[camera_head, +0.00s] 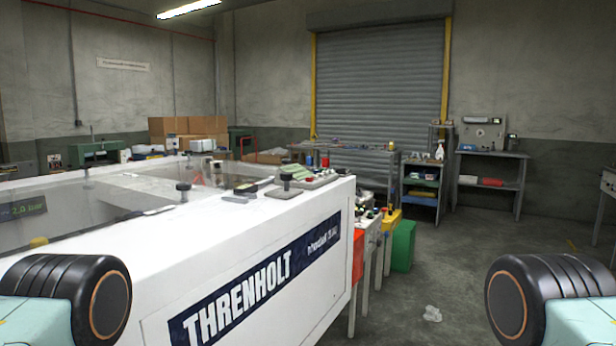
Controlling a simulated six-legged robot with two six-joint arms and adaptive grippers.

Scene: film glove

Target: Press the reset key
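I cannot make out a key marked reset. A large white machine (225,262) with a blue THRENHOLT label (262,292) fills the left and middle. Small controls and items (290,182) sit on its top right corner, too small to identify. More small coloured knobs or buttons (372,212) show on a unit just beyond its right end. Only rounded black and pale green parts of my own arms show at the lower left and lower right corners. Neither gripper's fingers are in view.
A red box (358,255) and a green box (403,246) stand beyond the machine's right end. Workbenches (490,172) line the back wall beside a roller shutter (380,85). A crumpled pale scrap (432,313) lies on the floor. The concrete floor (455,265) at right is mostly clear.

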